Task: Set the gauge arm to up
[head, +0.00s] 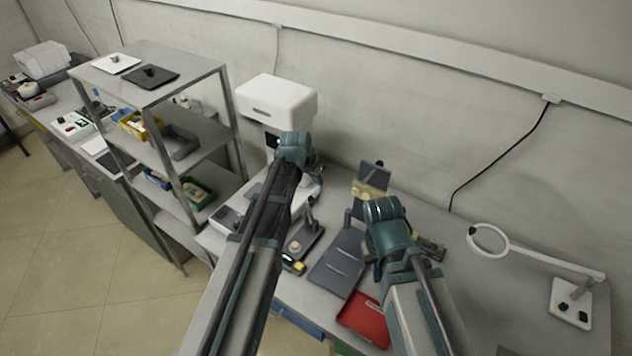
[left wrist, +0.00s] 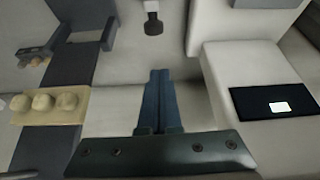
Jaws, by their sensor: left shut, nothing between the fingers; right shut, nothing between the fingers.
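A pale lever with a black knob (left wrist: 153,23) shows at the top of the left wrist view; it may be the gauge arm, but I cannot tell for certain. My left gripper (left wrist: 160,100) is shut and empty, its blue fingers together and apart from the knob. The white machine (head: 277,98) stands behind my left arm in the head view; its dark panel (left wrist: 272,103) shows at the right of the left wrist view. My arm hides part of the machine's front. My right gripper (head: 376,268) is low beside my right forearm, mostly hidden.
A dark fixture with a tan block (left wrist: 48,107) and several round knobs is at the left of the wrist view. On the bench are a grey tray (head: 338,262), a red tray (head: 364,318) and a ring lamp (head: 488,239). A metal shelf (head: 205,75) stands left.

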